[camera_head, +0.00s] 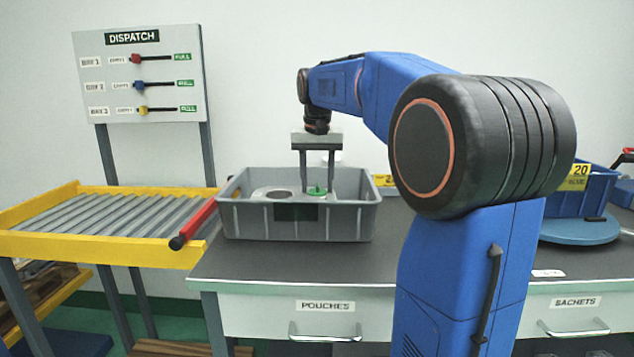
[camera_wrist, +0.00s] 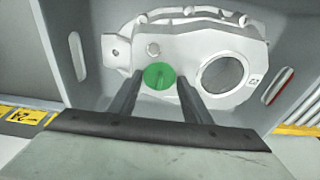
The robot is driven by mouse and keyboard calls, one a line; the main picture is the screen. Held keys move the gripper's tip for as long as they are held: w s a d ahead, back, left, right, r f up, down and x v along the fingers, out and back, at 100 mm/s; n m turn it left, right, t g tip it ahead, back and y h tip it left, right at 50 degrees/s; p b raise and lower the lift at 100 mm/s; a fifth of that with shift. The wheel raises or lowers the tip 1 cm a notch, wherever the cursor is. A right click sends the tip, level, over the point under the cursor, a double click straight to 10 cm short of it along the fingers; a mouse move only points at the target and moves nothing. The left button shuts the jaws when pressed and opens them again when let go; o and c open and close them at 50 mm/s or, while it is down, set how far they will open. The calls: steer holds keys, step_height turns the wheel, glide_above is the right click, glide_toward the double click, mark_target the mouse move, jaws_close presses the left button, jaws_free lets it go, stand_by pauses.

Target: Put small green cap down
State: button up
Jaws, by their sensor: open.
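The small green cap (camera_head: 316,191) sits on a silver aluminium casting inside a grey crate (camera_head: 345,222). In the wrist view the green cap (camera_wrist: 159,76) shows its round top with a raised grip bar, on the casting (camera_wrist: 190,50) left of its large round hole. My gripper (camera_head: 317,190) reaches down into the crate. Its two fingers stand apart on either side of the cap, with visible gaps in the wrist view (camera_wrist: 155,82). The jaws are open. The crate's front wall hides the lower part of the casting in the head view.
A roller conveyor (camera_head: 110,215) with yellow rails stands left, with a red-and-black bar (camera_head: 195,222) at its end. A dispatch board (camera_head: 140,75) stands behind it. A blue bin (camera_head: 585,195) stands right on a round blue turntable (camera_head: 578,230). The bench front (camera_head: 290,262) is clear.

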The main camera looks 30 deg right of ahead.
mark_target(318, 194)
step_height(318, 194, up, 12)
steer(key=s, duration=0.1)
steer(key=shift+s+a, duration=0.15)
steer(key=shift+a, duration=0.15)
stand_by(0.6)
